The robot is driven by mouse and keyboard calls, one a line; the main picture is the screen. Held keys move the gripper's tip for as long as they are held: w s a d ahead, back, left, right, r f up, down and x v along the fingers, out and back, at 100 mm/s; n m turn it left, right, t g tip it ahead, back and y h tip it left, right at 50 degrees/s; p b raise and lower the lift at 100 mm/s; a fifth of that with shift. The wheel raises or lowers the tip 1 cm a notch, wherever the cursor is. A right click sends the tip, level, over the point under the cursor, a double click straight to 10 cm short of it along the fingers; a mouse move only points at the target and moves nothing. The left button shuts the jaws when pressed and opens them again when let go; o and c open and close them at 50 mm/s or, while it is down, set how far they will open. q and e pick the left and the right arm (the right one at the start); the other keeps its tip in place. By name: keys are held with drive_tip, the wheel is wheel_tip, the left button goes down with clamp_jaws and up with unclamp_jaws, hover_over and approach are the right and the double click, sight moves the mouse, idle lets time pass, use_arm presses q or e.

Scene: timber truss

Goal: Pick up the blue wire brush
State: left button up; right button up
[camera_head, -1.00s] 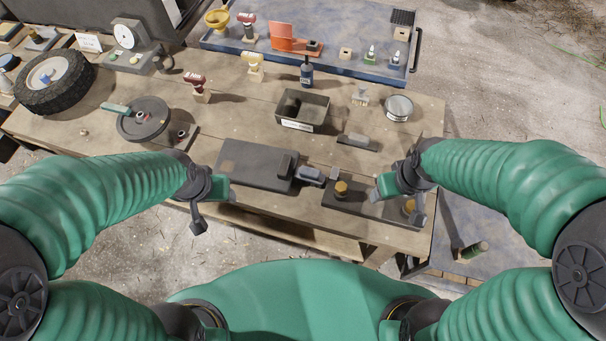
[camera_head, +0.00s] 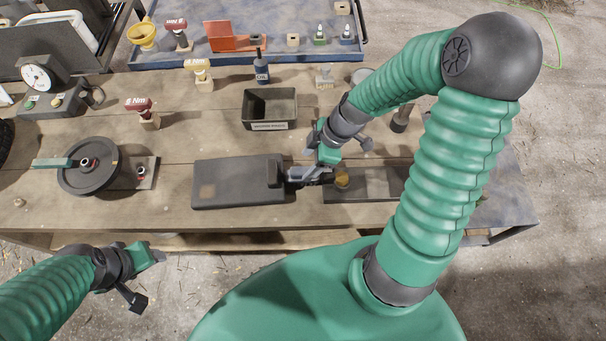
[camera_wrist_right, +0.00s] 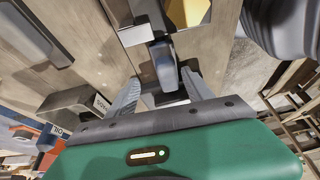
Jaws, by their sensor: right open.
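A small blue-grey block (camera_wrist_right: 163,66), which may be the handle of the blue wire brush, shows in the right wrist view. It lies between and just ahead of the spread fingers of my right gripper (camera_wrist_right: 160,82). I see no bristles on it. In the head view my right gripper (camera_head: 309,168) is low over the bench, by the right end of a dark grey plate (camera_head: 235,183). It partly hides the spot where the block lies. It is open, and the block is not gripped. My left gripper (camera_head: 153,256) is off the bench's front edge at lower left, its jaw gap unclear.
A dark plate (camera_head: 365,185) with a brass knob (camera_head: 342,177) sits right of the gripper. Behind stand an open dark bin (camera_head: 270,105), an oil bottle (camera_head: 261,70) and a pale brush-like piece (camera_head: 325,76). A dark wheel (camera_head: 90,168) lies at left. Bare wood remains between them.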

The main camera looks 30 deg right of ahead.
sight(297, 173)
drive_tip(key=a+f, duration=0.1)
drive_tip(key=a, duration=0.1)
drive_tip(key=a+f, duration=0.1)
drive_tip(key=a, duration=0.1)
drive_tip(key=shift+f, duration=0.2)
drive_tip(key=f, duration=0.1)
drive_tip(key=d+f, duration=0.1)
drive_tip(key=f, duration=0.1)
drive_tip(key=shift+w+d+f, duration=0.15)
drive_tip(key=shift+w, duration=0.2)
drive_tip(key=shift+d, duration=0.2)
drive_tip(key=shift+a, duration=0.4)
drive_tip(key=shift+c, duration=1.2)
drive_tip(key=shift+a, duration=0.4)
drive_tip(key=c, duration=0.5)
drive_tip(key=shift+r, duration=0.2)
drive_tip(key=shift+c, duration=1.1)
drive_tip(key=shift+d, duration=0.1)
drive_tip(key=shift+c, duration=1.1)
use_arm(q)
drive_tip(key=shift+s+a+f, duration=0.2)
drive_tip(key=shift+a+f, duration=0.1)
drive_tip(key=shift+a, duration=0.15)
use_arm(e)
drive_tip(key=shift+d+f, duration=0.1)
drive_tip(key=shift+d, duration=0.2)
clamp_jaws()
